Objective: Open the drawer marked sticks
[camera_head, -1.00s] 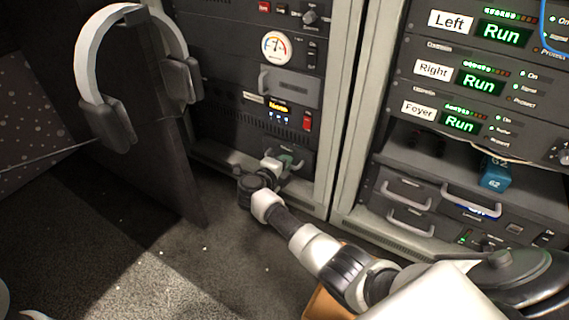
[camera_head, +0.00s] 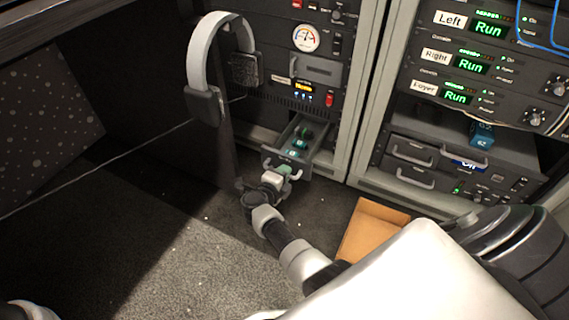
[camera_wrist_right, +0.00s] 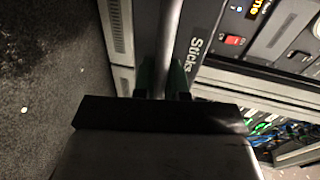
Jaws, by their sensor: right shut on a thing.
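The drawer marked "Sticks" (camera_head: 318,141) stands pulled out low in the middle rack in the head view, with small dark and green items inside. Its front with the white "Sticks" label (camera_wrist_right: 197,45) shows close up in the right wrist view. My right gripper (camera_head: 284,171) is at the drawer front. In the wrist view its green-padded fingers (camera_wrist_right: 163,78) are shut on the drawer's grey bar handle (camera_wrist_right: 170,35), one on each side. The gripper hides part of the handle and front in the head view. My left gripper is not in view.
Headphones (camera_head: 206,75) hang on a dark panel left of the drawer. An orange-brown box (camera_head: 372,228) lies on the floor to the right. The right rack has closed drawers (camera_head: 410,150) and a blue item (camera_head: 482,136). The carpet (camera_head: 185,245) in front is mostly clear.

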